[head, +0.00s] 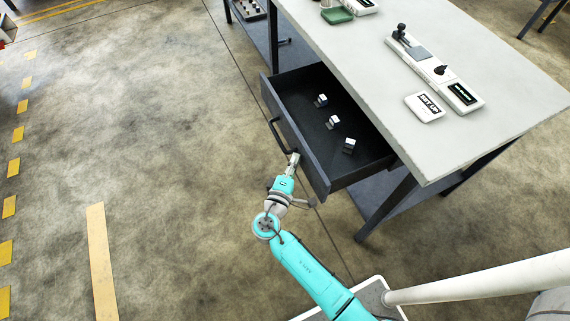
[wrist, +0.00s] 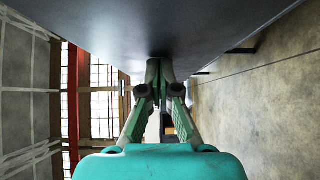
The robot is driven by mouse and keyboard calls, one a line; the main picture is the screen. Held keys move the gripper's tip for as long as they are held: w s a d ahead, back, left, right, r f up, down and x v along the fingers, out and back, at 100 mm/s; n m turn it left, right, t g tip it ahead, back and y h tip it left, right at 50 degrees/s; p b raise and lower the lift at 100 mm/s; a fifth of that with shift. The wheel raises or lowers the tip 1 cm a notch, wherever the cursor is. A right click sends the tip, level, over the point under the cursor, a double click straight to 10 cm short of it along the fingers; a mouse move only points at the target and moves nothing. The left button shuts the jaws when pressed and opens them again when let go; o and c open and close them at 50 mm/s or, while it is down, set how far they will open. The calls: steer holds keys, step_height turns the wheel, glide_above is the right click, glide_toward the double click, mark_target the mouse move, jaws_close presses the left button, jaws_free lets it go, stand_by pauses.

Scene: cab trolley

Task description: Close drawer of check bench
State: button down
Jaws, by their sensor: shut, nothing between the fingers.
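The check bench (head: 440,62) has a pale grey top and dark legs. Its dark drawer (head: 302,142) is pulled out towards the left, with several small white-and-dark blocks (head: 333,122) lying inside. The drawer has a bar handle (head: 277,136) on its front. My gripper (head: 294,158) is shut and empty at the drawer front, near the handle's lower end. In the wrist view my gripper (wrist: 160,65) has its fingertips together against or very close to a dark flat panel (wrist: 165,25), which looks like the drawer front. Exact contact is hard to tell.
On the bench top are a white device with a black knob (head: 437,70), a small labelled box (head: 425,106) and a green item (head: 336,15). A lower shelf (head: 385,190) and a bench leg (head: 386,207) stand right of the drawer.

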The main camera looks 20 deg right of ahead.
glide_above(358, 143)
steer(key=shift+s+a, duration=0.15)
steer(key=shift+a, duration=0.15)
steer(key=shift+d, duration=0.3)
steer(key=shift+d+r, duration=0.1)
